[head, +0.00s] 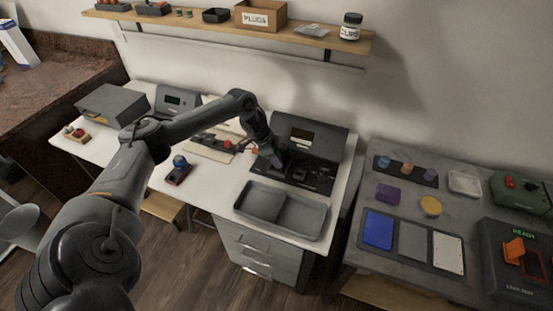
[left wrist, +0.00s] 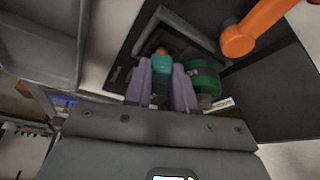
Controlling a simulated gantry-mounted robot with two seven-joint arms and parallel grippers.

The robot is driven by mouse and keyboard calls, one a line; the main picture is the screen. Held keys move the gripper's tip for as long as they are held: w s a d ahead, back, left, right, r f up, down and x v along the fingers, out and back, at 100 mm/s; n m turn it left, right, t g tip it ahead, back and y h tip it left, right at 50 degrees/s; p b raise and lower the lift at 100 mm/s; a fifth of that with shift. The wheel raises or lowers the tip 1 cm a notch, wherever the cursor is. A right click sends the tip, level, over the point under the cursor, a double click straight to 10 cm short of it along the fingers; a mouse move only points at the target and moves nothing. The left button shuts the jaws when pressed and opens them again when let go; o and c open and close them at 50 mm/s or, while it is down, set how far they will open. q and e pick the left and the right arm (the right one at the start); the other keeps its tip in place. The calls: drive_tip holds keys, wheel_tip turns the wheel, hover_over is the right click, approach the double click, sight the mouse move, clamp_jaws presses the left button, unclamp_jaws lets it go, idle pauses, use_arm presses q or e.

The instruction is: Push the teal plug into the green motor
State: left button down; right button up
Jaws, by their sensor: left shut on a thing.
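My left gripper (left wrist: 161,76) is shut on the teal plug (left wrist: 162,63), which sits between the two pale purple-grey fingers in the left wrist view. An orange tip shows on the plug's far end. The green motor (left wrist: 204,76) lies just right of the right finger, on a dark fixture. Whether the plug touches the motor cannot be told. In the head view the left gripper (head: 274,160) is low over the black station on the white bench. The plug and the motor are too small or hidden to make out there.
An orange lever (left wrist: 250,28) rises beside the motor. A grey divided tray (head: 250,213) lies in front of the black station (head: 323,133). A small red-and-blue item (head: 179,168) is to the left. A shelf (head: 220,26) runs above. A second table with several parts stands right.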

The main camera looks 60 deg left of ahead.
use_arm(q)
drive_tip(key=shift+f, duration=0.4)
idle(0.3)
drive_tip(key=c, duration=0.9)
unclamp_jaws()
drive_tip(key=shift+o, duration=0.2)
drive_tip(key=shift+f, duration=0.1)
drive_tip(key=shift+o, duration=0.7)
drive_tip(key=shift+s, duration=0.1)
